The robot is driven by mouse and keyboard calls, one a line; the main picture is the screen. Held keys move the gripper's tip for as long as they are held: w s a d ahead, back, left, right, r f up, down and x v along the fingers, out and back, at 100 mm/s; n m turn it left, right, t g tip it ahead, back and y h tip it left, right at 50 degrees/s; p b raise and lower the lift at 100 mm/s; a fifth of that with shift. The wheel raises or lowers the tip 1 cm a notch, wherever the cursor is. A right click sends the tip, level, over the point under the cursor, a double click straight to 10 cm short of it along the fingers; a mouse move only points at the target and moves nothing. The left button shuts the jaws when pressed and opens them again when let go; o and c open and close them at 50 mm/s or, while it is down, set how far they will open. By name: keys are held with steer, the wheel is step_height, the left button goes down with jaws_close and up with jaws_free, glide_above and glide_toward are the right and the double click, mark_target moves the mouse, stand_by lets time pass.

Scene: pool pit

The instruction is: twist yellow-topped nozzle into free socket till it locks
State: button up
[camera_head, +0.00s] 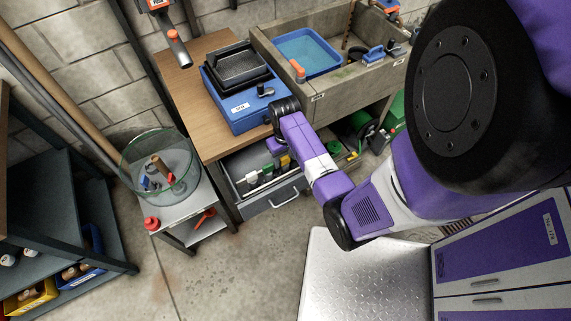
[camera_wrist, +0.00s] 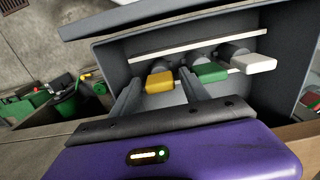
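The yellow-topped nozzle (camera_wrist: 160,82) is in an open drawer, at the left of a row with a green-topped nozzle (camera_wrist: 210,72) and a white-topped nozzle (camera_wrist: 254,64). The yellow top also shows in the head view (camera_head: 285,161). My gripper (camera_wrist: 158,78) reaches down into the drawer. Its two grey fingers are apart, one on each side of the yellow top, with a gap visible on both sides. I cannot tell how deep the fingertips are relative to the top. I cannot make out a free socket in either view.
The drawer (camera_head: 285,200) is pulled out under a wooden bench (camera_head: 190,90) bearing a blue box (camera_head: 240,112). A stone sink (camera_head: 340,84) stands to the right. A glass tank (camera_head: 180,185) on a small stand is left of the drawer. Floor in front is clear.

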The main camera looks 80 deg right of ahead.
jaws_close()
steer(key=shift+r, duration=0.1)
